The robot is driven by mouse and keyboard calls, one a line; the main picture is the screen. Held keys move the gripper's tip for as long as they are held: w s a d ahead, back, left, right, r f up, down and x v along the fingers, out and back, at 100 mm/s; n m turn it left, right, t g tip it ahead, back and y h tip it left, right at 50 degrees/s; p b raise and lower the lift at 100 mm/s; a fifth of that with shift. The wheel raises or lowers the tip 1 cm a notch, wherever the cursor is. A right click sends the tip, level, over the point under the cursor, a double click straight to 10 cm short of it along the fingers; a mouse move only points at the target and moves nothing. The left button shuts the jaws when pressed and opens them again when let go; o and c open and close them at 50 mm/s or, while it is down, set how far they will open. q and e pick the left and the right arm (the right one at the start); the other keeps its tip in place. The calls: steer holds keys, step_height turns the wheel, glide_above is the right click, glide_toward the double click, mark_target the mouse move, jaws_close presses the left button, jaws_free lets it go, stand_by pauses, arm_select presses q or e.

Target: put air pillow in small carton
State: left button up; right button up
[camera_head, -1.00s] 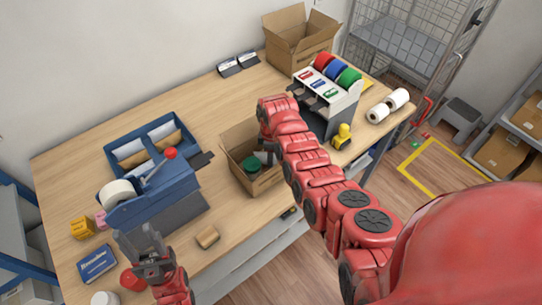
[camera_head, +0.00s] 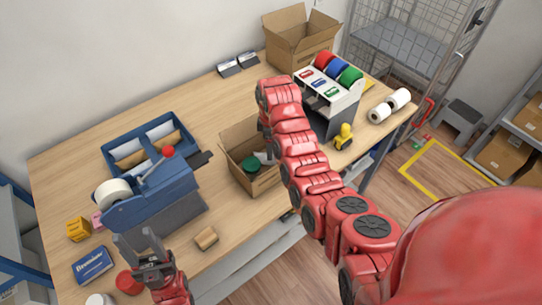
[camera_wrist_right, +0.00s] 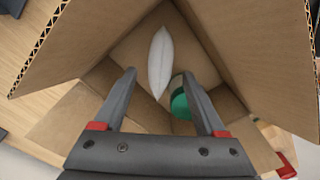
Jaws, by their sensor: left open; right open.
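The small carton (camera_head: 266,183) stands open on the counter, its flaps spread. In the right wrist view, the white air pillow (camera_wrist_right: 161,52) lies inside the carton (camera_wrist_right: 255,55), beside a green-lidded jar (camera_wrist_right: 181,103). In the head view the green lid (camera_head: 250,165) shows in the carton, with a pale bit of the pillow (camera_head: 265,157) beside it. My right gripper (camera_wrist_right: 158,76) is open above the carton's opening, fingers apart and empty; in the head view my arm hides it. My left gripper (camera_head: 136,238) is open and empty above the counter's near left part.
A blue tape dispenser (camera_head: 165,205) and a blue tray (camera_head: 115,150) stand left of the carton. A small brown block (camera_head: 206,238) lies in front. A larger open carton (camera_head: 300,45) and a tape rack (camera_head: 335,95) stand behind, right. Bare counter lies behind the small carton.

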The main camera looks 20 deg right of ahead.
step_height(320, 180, up, 6)
steer(key=p, duration=0.3)
steer(key=shift+s, duration=0.1)
stand_by(0.4)
